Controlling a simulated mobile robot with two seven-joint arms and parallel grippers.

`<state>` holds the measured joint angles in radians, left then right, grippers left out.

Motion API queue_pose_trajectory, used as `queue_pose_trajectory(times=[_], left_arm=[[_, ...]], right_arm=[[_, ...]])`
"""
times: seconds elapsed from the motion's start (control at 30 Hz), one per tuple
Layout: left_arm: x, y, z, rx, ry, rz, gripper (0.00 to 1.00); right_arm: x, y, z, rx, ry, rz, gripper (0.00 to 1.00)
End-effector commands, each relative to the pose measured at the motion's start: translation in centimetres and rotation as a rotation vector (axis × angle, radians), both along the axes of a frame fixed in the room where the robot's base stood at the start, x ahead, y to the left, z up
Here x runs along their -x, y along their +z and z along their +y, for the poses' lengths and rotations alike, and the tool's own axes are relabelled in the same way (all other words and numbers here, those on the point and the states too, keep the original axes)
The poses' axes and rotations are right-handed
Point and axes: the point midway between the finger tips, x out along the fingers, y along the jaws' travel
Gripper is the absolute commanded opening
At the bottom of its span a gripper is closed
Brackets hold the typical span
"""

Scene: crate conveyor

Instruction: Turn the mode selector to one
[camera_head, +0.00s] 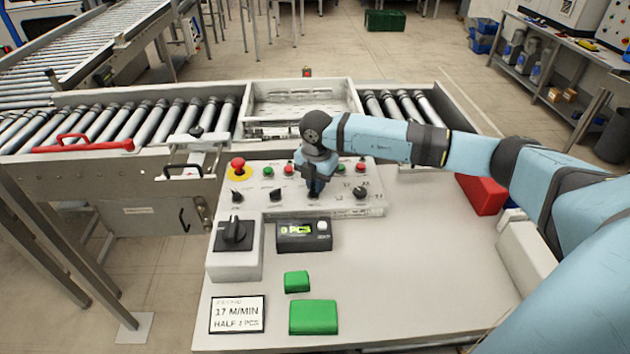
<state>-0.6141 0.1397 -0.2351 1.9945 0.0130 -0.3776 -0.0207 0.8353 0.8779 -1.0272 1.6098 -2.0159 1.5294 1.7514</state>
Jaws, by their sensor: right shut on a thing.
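The control panel (340,207) stands at the back of the grey table, with a row of small black selector knobs along its lower part. My right gripper (316,190) points down at the panel and is shut on a selector knob in the middle of that row. The gripper hides this knob and most of its markings, so I cannot tell its position. Other black knobs show at the left (237,196), left of the gripper (276,194) and at the right (360,192). Their labels are too small to read. My left gripper is not in view.
A red-on-yellow emergency button (238,168) and small red and green buttons line the panel's upper part. A large black rotary switch (234,235), a counter display (304,235), green blocks (313,317) and a sign (237,315) are nearer. A roller conveyor (130,125) runs behind.

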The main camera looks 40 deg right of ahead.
Motion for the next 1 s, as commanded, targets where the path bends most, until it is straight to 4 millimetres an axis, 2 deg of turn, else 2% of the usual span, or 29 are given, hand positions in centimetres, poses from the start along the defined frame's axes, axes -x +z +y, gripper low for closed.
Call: queue_pose_trajectory(times=[0.4, 0.93, 0.97, 1.0], left_arm=[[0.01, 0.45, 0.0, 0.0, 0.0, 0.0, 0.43], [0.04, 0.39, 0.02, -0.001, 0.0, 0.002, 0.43], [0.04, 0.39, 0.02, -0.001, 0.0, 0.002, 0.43], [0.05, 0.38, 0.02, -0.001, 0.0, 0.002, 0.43]], right_arm=[[0.14, 0.19, -0.2, 0.002, -0.18, -0.004, 0.0], [0.13, 0.22, -0.24, 0.001, -0.202, -0.005, 0.0], [0.13, 0.23, -0.24, 0.001, -0.202, -0.005, 0.16], [0.14, 0.22, -0.24, 0.001, -0.201, -0.005, 0.25]])
